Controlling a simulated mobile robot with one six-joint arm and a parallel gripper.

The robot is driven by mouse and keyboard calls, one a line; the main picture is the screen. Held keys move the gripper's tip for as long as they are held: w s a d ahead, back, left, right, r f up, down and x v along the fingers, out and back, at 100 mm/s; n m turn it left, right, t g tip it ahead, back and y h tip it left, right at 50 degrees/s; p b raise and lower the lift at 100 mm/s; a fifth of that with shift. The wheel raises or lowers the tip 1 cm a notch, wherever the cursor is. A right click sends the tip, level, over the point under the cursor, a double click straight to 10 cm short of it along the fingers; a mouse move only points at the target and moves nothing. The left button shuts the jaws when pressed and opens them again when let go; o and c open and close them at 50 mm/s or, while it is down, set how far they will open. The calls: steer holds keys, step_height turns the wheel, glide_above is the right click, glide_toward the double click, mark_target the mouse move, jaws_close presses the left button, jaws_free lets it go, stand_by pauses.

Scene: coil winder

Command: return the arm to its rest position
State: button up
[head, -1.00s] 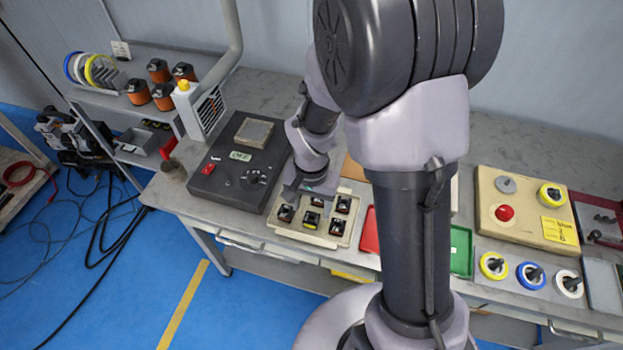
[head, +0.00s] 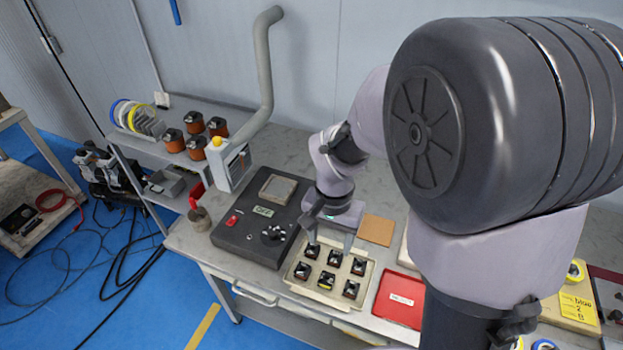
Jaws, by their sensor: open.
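My gripper (head: 330,240) hangs over the back part of a cream tray (head: 367,283) that holds several small dark coil parts, one with a yellow band. Its two grey fingers are spread apart and point down. I see nothing between them. The fingertips are close to the tray's back row; whether they touch a part I cannot tell. My arm reaches in from the right, and its large dark joint fills the right of the view.
A black control box (head: 248,240) with an OFF display stands left of the tray. A red tray (head: 400,298) lies to the right. A brown square pad (head: 377,229) lies behind. A grey pipe (head: 264,70) rises at the back. My arm hides much of the right bench.

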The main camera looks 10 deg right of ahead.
steer(key=s+a+r+n+t+y+b, duration=0.1)
steer(key=s+a+r+t+b, duration=0.1)
steer(key=s+r, duration=0.3)
steer(key=s+a+r+n+t+y+b, duration=0.1)
steer(key=s+a+r+t+b, duration=0.1)
steer(key=s+r, duration=0.4)
steer(key=shift+s+n+t+b, duration=0.4)
steer(key=shift+s+t+b, duration=0.25)
steer(key=shift+s+t, duration=0.25)
steer(key=shift+r, duration=0.1)
